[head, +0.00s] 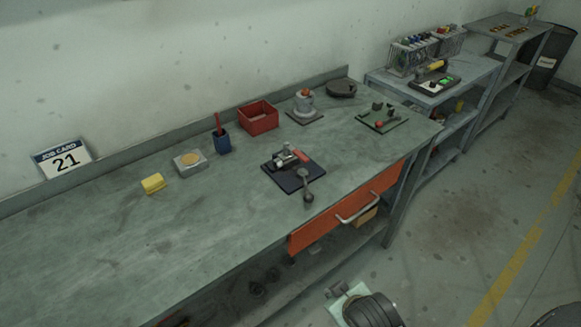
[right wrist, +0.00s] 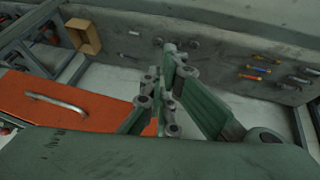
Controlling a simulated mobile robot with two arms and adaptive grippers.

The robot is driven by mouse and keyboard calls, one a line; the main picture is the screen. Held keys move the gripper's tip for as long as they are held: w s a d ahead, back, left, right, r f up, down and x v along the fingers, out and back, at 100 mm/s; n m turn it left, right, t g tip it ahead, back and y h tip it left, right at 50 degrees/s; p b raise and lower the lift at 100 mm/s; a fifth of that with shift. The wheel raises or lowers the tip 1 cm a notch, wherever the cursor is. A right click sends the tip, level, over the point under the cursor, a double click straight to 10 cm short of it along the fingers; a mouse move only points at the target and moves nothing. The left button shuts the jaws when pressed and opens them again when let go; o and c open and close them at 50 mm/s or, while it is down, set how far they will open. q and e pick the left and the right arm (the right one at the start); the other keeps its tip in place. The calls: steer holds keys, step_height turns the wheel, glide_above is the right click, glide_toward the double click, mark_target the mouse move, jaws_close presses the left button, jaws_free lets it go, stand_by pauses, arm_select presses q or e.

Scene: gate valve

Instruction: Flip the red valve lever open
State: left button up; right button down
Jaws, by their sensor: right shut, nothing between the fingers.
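A small grey metal fixture (head: 284,160) stands on a dark square plate (head: 272,178) near the front edge of the workbench in the head view. A short red part (head: 300,156), which looks like the valve lever, is on top of it. A grey rod with a round knob (head: 307,197) is at the plate's front. My right gripper (right wrist: 165,95) is shut and empty in the right wrist view, in front of the bench's orange drawer. Part of my right arm shows at the bottom of the head view, well below the fixture. My left gripper is not in view.
The workbench (head: 100,235) also holds a yellow block (head: 153,183), a blue cup (head: 222,143), a red bin (head: 258,118) and a green plate (head: 398,126) with small parts. The orange drawer (head: 335,222) has a protruding handle (head: 357,208). The bench's left part is clear.

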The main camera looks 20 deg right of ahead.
mark_target(296, 151)
steer(key=w+d+r+n+t+h, duration=0.1)
steer(key=w+d+r+n+t, duration=0.1)
steer(key=w+r+n+t, duration=0.7)
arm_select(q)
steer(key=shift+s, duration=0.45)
arm_select(e)
steer(key=w+a+r+n+t+y, duration=0.1)
steer(key=w+a+r+n, duration=0.1)
steer(key=w, duration=0.2)
steer(key=w+a+r+n+t+y, duration=0.1)
steer(key=w+a+r+n, duration=0.1)
steer(key=w+r, duration=0.1)
steer(key=w+a+r+n+t+y, duration=0.1)
steer(key=w+a+r+n+y, duration=0.1)
steer(key=w, duration=0.3)
steer(key=shift+a+r+n, duration=0.4)
steer(key=shift+r, duration=0.05)
